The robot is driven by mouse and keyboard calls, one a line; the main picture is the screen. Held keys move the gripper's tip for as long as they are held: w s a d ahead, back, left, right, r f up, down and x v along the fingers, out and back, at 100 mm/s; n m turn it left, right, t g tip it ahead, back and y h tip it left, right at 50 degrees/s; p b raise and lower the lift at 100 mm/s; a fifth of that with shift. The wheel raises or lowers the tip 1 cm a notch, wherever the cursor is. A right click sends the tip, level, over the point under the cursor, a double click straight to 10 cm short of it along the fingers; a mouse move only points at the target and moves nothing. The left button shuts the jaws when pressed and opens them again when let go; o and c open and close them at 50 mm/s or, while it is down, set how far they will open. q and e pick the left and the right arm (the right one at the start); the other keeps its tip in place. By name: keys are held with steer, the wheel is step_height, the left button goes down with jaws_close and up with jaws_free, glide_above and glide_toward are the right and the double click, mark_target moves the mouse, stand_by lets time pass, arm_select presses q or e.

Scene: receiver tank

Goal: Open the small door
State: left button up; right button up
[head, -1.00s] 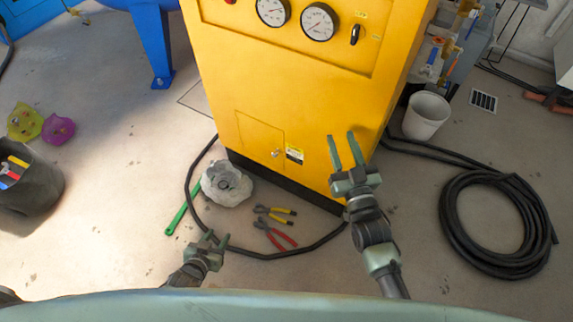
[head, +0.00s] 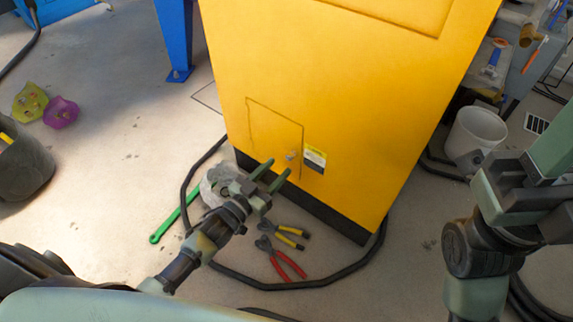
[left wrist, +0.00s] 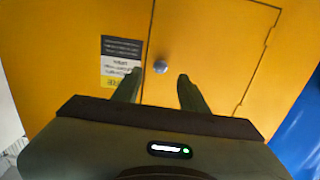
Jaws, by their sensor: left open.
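The small door (head: 268,128) is a shut yellow panel low on the front of the yellow cabinet. I see no contact with the knob. My right gripper (head: 530,180) is at the right edge, partly cut off.
A yellow and white label (head: 314,157) is beside the door. On the floor lie a green tool (head: 168,224), red pliers (head: 289,266), yellow pliers (head: 290,231) and a black hose (head: 340,272). A whitish lump (head: 208,190) sits behind my left gripper. A white bucket (head: 476,135) stands right of the cabinet.

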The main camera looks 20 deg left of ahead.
mark_target(288, 158)
arm_select(q)
steer(key=shift+b+x, duration=0.7)
steer(key=shift+x, duration=1.5)
steer(key=shift+f, duration=0.1)
jaws_close()
